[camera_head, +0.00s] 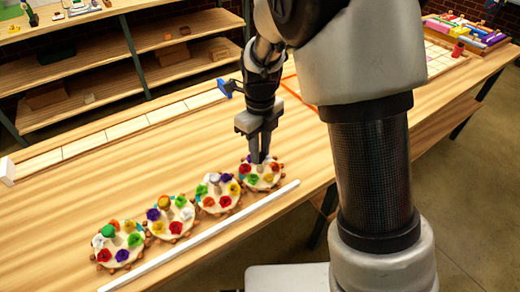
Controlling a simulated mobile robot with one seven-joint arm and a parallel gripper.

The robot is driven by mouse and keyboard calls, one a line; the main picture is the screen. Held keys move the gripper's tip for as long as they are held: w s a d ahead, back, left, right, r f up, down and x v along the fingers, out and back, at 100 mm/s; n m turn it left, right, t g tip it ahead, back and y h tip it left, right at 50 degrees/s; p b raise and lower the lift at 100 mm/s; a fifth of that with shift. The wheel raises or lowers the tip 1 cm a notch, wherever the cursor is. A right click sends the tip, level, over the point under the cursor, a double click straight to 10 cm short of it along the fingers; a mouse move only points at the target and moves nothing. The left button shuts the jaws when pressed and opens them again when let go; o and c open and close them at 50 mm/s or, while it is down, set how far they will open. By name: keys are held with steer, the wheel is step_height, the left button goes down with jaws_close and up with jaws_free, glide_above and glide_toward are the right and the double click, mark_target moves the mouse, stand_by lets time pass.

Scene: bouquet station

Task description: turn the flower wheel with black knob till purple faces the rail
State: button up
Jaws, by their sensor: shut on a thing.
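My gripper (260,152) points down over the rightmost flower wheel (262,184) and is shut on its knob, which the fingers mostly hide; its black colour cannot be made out. This pale, round wheel has a scalloped brown edge and a ring of coloured flowers. Green (252,179) and yellow (268,177) flowers are on its front side, towards the white rail (200,236). Red flowers sit at its left and right. A small purple patch shows at the back left, partly hidden by my gripper.
A long strip of pale tiles (110,133) lies behind. Bare table lies between strip and wheels.

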steer(key=shift+n, duration=0.3)
